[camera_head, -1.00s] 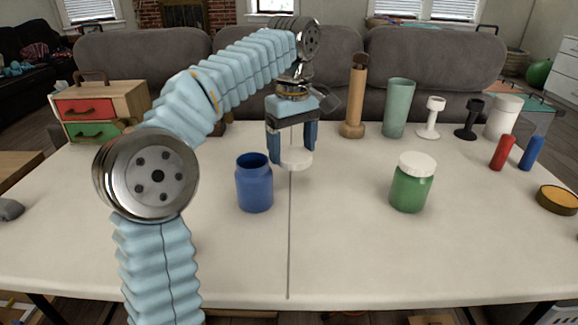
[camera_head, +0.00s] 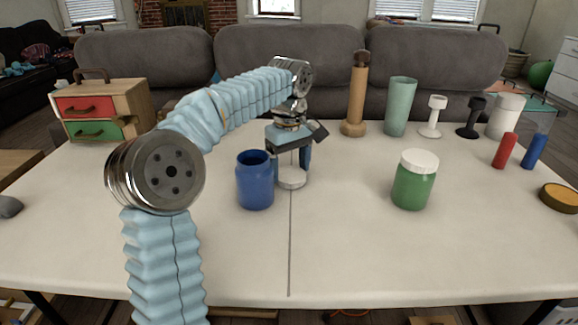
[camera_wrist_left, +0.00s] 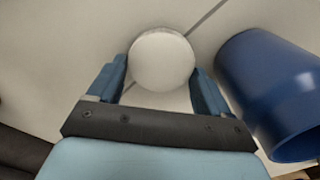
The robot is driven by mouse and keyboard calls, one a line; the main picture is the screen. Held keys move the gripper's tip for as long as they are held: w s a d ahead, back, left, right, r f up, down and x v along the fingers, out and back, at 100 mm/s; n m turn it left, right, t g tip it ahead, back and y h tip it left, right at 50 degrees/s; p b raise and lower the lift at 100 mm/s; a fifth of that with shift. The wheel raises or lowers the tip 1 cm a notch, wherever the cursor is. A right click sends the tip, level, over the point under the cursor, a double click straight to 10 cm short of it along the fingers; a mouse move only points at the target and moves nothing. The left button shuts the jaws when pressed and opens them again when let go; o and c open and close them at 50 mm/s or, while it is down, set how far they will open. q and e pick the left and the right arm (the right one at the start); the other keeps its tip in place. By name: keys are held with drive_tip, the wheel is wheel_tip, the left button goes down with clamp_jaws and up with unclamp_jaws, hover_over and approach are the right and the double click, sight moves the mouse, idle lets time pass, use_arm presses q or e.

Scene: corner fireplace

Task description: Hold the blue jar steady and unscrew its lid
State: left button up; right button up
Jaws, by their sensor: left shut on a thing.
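The blue jar (camera_head: 255,183) stands upright and open-topped on the table, left of centre. It also shows at the right of the left wrist view (camera_wrist_left: 275,88). Its white lid (camera_head: 292,179) is off the jar, just to its right, between the fingers of my left gripper (camera_head: 290,172). The gripper is shut on the lid, low at the table; I cannot tell whether the lid touches the tabletop. In the left wrist view the lid (camera_wrist_left: 162,60) sits between both fingertips. My right gripper is not in view.
A green jar (camera_head: 412,186) with a white lid stands to the right on the white table (camera_head: 350,250). A drawer box (camera_head: 135,105) is at back left. A wooden cylinder (camera_head: 356,100), a green cup (camera_head: 399,108) and red and blue cylinders stand farther right. The front table is clear.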

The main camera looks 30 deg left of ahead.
sight(289, 173)
use_arm(q)
drive_tip(key=shift+f, duration=0.1)
drive_tip(key=o, duration=1.1)
wheel_tip(289, 173, up, 12)
drive_tip(key=p, duration=0.3)
drive_tip(key=shift+p, duration=0.4)
drive_tip(key=shift+s, duration=0.15)
